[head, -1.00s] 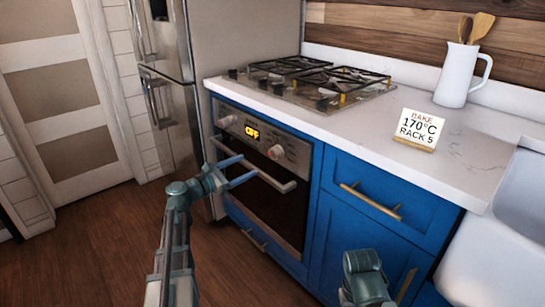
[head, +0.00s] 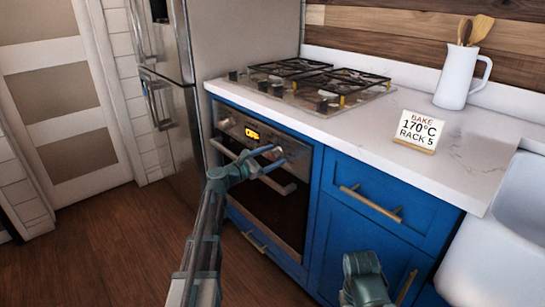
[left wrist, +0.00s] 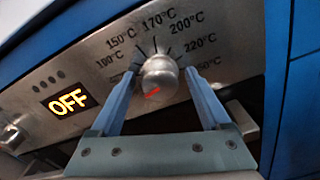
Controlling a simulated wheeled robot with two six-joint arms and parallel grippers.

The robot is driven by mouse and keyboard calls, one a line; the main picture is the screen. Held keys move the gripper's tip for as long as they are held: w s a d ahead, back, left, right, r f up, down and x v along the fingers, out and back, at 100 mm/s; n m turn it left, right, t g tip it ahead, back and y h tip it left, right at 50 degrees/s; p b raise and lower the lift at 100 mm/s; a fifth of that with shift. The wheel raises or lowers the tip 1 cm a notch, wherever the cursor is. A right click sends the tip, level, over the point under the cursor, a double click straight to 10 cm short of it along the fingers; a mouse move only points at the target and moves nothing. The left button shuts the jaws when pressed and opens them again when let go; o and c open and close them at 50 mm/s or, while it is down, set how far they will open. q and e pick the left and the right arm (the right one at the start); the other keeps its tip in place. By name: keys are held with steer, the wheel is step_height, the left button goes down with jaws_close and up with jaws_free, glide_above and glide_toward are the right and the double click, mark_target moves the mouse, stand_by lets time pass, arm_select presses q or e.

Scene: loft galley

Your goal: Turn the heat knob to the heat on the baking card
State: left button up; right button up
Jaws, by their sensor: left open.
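The heat knob (left wrist: 160,72) is a round silver knob on the oven's control panel, with a red mark at its lower left. Labels around its top include 150, 170, 200 and 220°C; the outer ones are harder to read. My left gripper (head: 270,157) is open, with one finger on each side of the knob in the left wrist view; I see gaps beside the knob there. The oven display (left wrist: 67,102) reads OFF. The baking card (head: 418,131) on the counter reads BAKE 170°C RACK 5. Only part of my right arm shows, at the bottom.
The oven handle (head: 225,151) runs just below the panel. A gas hob (head: 318,85) is on the counter above. A white jug (head: 458,80) with wooden utensils stands behind the card. A steel fridge (head: 170,110) is to the left. Blue drawers with brass handles are to the right.

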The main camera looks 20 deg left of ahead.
arm_select(q)
steer(key=shift+c, duration=0.2)
jaws_close()
stand_by(0.3)
steer(key=m, duration=1.7)
steer(key=shift+s+m, duration=0.1)
steer(key=shift+m, duration=0.3)
steer(key=m, duration=0.6)
